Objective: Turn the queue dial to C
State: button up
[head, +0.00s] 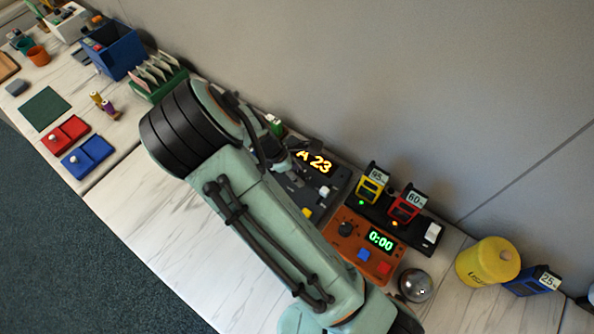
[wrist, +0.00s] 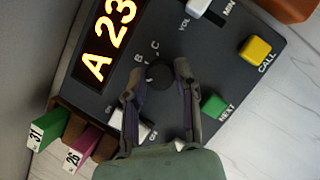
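The queue box (wrist: 235,25) is dark grey, with an orange lit display (wrist: 108,40) reading A 23. In the head view the display (head: 314,162) shows beside my arm. The queue dial (wrist: 160,74) is a small black round knob with the letters B and C printed beside it. The A mark is not visible, and I cannot tell where the pointer stands. My gripper (wrist: 157,84) is open, its fingers apart on either side of the dial, with a visible gap around it. In the head view my arm hides the dial.
The box also has a green NEXT button (wrist: 212,105), a yellow CALL button (wrist: 256,50) and a white slider (wrist: 199,6). Green and pink numbered tags (wrist: 84,141) stand beside it. An orange timer (head: 350,228), silver bell (head: 416,285) and yellow canister (head: 487,262) are to the right.

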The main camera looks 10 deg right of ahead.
grip_shut()
jog(key=m+g, duration=0.1)
jog(key=m, duration=0.2)
jog(key=shift+w+f+m, duration=0.1)
jog(key=shift+m, duration=0.3)
jog(key=m+g+y, duration=0.1)
jog(key=m+g, duration=0.1)
jog(key=m, duration=0.2)
jog(key=shift+d+m, duration=0.1)
jog(key=shift+m, duration=0.2)
jog(key=m+g+y, duration=0.1)
jog(key=m, duration=0.3)
jog(key=shift+m+g+y, duration=0.3)
jog(key=shift+m+y, duration=0.5)
jog(key=shift+m, duration=1.3)
jog(key=o, duration=1)
grip_release()
